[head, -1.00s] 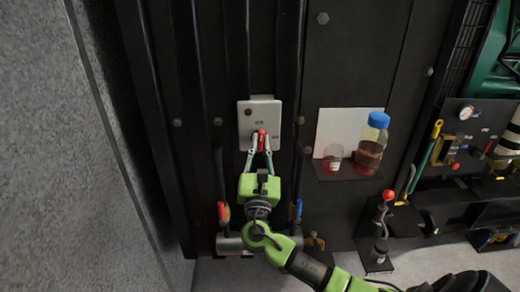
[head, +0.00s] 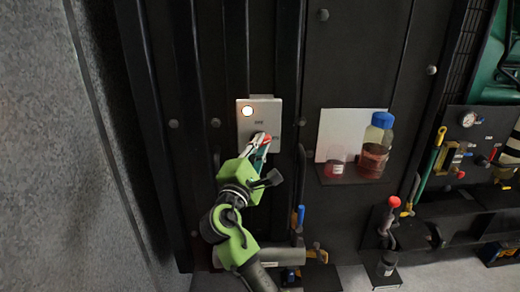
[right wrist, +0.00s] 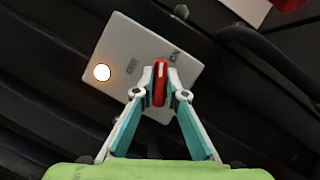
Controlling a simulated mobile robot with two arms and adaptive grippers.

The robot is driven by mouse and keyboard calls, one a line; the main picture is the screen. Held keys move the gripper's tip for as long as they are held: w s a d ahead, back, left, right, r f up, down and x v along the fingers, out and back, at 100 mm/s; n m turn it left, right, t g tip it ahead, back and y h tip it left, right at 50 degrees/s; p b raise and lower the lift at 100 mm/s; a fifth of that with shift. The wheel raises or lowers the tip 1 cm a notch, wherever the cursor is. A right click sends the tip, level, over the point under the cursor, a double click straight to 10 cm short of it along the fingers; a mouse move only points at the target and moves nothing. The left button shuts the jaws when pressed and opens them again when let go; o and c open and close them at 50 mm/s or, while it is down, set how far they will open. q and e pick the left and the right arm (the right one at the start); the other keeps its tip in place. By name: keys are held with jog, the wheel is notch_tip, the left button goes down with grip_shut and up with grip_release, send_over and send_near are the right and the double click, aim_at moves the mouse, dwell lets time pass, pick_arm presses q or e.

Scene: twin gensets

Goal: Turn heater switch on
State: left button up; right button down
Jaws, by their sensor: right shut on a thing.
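The heater switch box (head: 272,113) is a light grey plate on the black panel; it also shows in the right wrist view (right wrist: 128,52). Its round indicator lamp (head: 247,111) glows bright white-orange, also in the right wrist view (right wrist: 102,72). The red switch handle (right wrist: 160,83) is on the lower part of the box. My right gripper (head: 262,141) is shut on this red handle, its two fingers on either side of it. The handle is partly hidden by the fingers in the head view. My left gripper is not in view.
A bottle with a blue cap (head: 375,150) and a small beaker of red liquid (head: 336,162) stand on a small shelf to the right. A red-knobbed lever (head: 393,202) is below them. Vertical black ribs flank the switch box.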

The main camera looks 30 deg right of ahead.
jog(key=m+g, duration=0.1)
jog(key=m, duration=0.1)
jog(key=m+y, duration=0.1)
jog(key=m, duration=0.2)
jog(key=shift+f+g, duration=0.1)
jog(key=shift+g, duration=0.3)
jog(key=shift+m, duration=0.3)
jog(key=c, duration=2)
grip_release()
jog(key=shift+c, duration=0.2)
